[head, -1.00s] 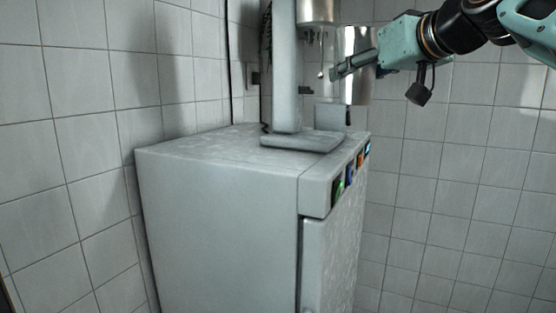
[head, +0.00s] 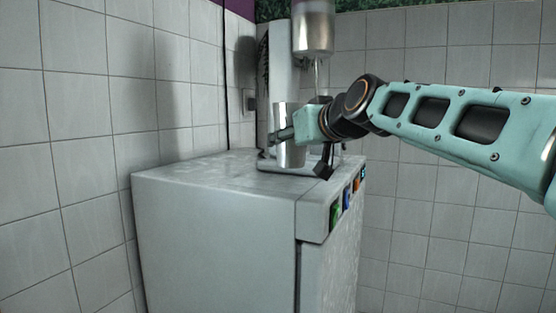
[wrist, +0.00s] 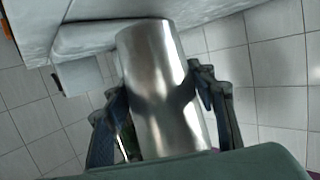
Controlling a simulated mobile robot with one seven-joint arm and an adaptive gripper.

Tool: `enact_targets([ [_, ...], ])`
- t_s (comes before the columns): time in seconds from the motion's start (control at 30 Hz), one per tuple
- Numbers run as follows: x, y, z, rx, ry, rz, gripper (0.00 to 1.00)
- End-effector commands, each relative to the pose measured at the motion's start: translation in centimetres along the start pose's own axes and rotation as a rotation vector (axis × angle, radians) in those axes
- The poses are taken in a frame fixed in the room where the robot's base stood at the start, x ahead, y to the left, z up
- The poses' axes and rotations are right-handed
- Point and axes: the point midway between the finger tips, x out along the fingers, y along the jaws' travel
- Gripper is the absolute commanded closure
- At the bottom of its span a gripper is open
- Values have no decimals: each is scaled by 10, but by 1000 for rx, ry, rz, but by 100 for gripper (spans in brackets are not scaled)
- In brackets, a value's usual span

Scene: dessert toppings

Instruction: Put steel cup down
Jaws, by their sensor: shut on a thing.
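The steel cup (head: 289,144) is a tall, shiny cylinder, roughly upright, in front of the grey machine column in the head view. My gripper (head: 284,134) comes from the right and is shut around the cup's side. In the wrist view the cup (wrist: 162,95) fills the middle, with my gripper's dark fingers (wrist: 158,105) on either side of it. The cup's lower end is just over the machine's base plate (head: 266,167) in the head view. I cannot tell whether it touches the plate.
A steel machine head (head: 313,28) with a thin spout hangs above and right of the cup. The machine stands on a grey cabinet (head: 215,220) with coloured buttons (head: 347,197) on its right face. The cabinet top (head: 205,170) is bare at the front left. Tiled walls close the corner.

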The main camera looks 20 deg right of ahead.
Motion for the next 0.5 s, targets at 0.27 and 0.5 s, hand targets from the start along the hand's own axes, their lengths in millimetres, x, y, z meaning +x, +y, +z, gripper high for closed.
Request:
enact_targets([
  [0.27,14,-6,26,2,1,-1,88],
  [0.5,17,-6,37,-1,4,0,88],
])
